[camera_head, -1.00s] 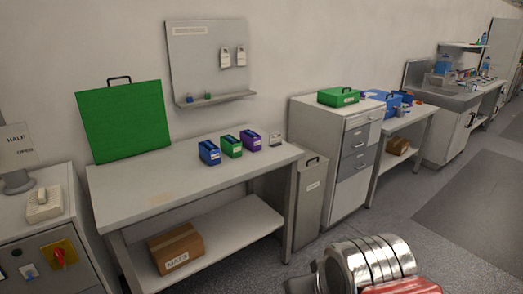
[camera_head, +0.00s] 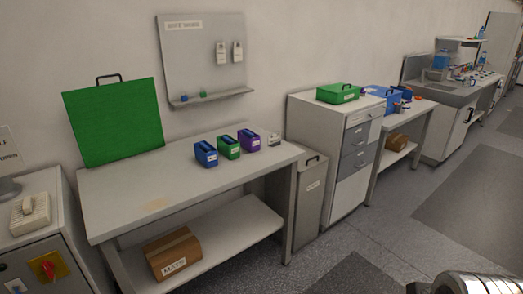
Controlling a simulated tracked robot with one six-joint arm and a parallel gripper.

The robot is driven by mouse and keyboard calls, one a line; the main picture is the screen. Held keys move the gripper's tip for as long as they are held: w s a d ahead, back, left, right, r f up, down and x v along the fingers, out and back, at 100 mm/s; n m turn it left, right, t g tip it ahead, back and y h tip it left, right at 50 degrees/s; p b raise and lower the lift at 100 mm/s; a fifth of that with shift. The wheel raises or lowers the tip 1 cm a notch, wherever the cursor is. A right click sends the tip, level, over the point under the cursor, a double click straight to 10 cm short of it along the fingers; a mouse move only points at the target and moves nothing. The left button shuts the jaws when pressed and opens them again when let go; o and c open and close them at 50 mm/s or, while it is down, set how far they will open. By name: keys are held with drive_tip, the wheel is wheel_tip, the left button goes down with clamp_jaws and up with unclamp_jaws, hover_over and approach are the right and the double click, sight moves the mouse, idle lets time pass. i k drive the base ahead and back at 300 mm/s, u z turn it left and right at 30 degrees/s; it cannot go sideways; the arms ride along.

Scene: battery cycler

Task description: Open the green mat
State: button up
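The green mat (camera_head: 114,122) is a flat square panel with a black handle (camera_head: 109,79) on its top edge. It stands upright, leaning against the wall at the back left of the grey workbench (camera_head: 140,192). Part of my arm shows as a silvery ribbed cylinder at the bottom right corner, far from the mat. My gripper's fingers are not in view.
Blue (camera_head: 206,154), green (camera_head: 229,147) and purple (camera_head: 249,140) boxes stand on the bench. A cardboard box (camera_head: 174,254) sits on its lower shelf. A cabinet with a red switch (camera_head: 47,267) stands left. Floor (camera_head: 250,272) in front is clear.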

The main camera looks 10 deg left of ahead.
sight(110, 123)
drive_tip(key=z, duration=0.95)
drive_tip(key=i, duration=1.6)
drive_tip(key=u, duration=2.15)
